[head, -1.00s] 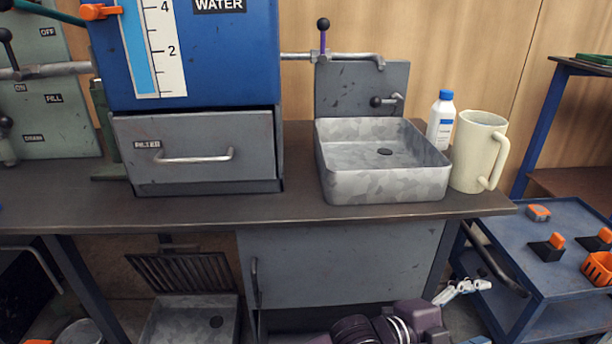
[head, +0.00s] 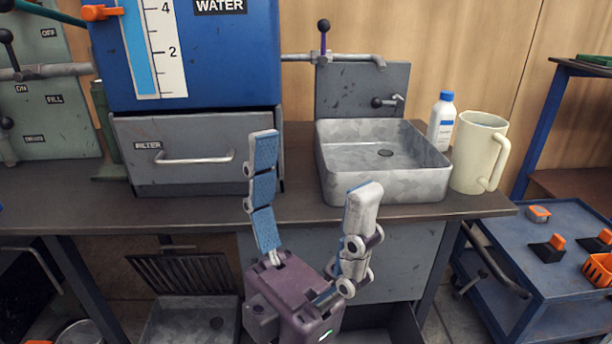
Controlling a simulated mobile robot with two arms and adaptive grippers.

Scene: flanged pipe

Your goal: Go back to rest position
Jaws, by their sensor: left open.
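My left gripper (head: 314,172) is in the lower middle of the head view, its purple body low in the picture. Its two fingers point up and are spread wide, with blue pads on the left finger. It is open, and nothing shows between the fingers. It stands in front of the workbench (head: 70,200), and its fingers overlap the bench edge in the picture, between the grey filter drawer (head: 210,140) and the metal sink (head: 385,185). It hides part of the cabinet below. My right gripper is not in view.
A white bottle (head: 441,122) and a cream jug (head: 478,150) stand right of the sink. A blue tank (head: 230,60) is above the filter drawer. A blue trolley (head: 530,285) with orange items stands at the right. A metal basin (head: 185,325) is low at the left.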

